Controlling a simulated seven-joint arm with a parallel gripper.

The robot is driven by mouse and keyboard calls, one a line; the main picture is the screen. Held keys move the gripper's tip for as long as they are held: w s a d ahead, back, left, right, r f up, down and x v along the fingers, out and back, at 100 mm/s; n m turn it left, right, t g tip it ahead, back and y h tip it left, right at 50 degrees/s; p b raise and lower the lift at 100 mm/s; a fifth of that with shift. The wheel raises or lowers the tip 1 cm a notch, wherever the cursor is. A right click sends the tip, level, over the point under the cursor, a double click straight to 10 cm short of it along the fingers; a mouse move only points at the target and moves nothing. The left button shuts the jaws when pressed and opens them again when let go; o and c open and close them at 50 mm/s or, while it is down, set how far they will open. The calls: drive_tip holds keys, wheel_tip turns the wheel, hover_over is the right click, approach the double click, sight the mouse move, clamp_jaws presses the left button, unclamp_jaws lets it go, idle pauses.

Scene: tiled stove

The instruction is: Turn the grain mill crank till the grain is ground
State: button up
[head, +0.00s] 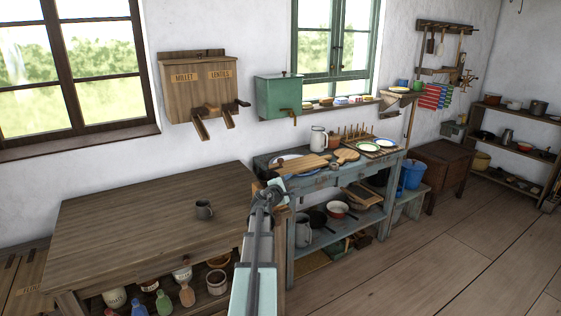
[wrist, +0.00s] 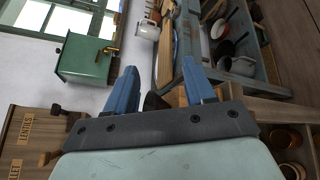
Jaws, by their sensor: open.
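I cannot clearly make out a grain mill or its crank. A small wooden fitting with a projecting part (head: 466,78) hangs on the far right wall, too small to identify. The wooden millet and lentils dispenser (head: 197,88) hangs on the wall with two chutes; part of it shows in the wrist view (wrist: 28,135). My gripper (wrist: 162,85) is open, its two blue fingers apart. A dark shape (wrist: 154,101) shows low between them, and I cannot tell what it is. In the head view my arm reaches up at the gap between table and bench, hiding what lies behind.
The green tank (head: 279,97) with a tap hangs on the wall. The blue bench (head: 325,180) holds boards, plates and a white jug (head: 318,139). Floor at the right is clear.

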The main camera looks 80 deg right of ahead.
sight(280, 160)
drive_tip(key=w+d+r+n+t+h, duration=0.1)
drive_tip(key=w+r+n+t, duration=0.15)
drive_tip(key=n, duration=0.55)
drive_tip(key=w+r+n+t+h, duration=0.1)
drive_tip(key=w+n+t, duration=0.25)
drive_tip(key=n, duration=0.45)
drive_tip(key=shift+g, duration=0.4)
drive_tip(key=d, duration=0.4)
drive_tip(key=w+d, duration=0.1)
drive_tip(key=d, duration=0.9)
drive_tip(key=shift+w+f, duration=0.15)
drive_tip(key=shift+w, duration=0.1)
drive_tip(key=shift+c, duration=0.2)
clamp_jaws()
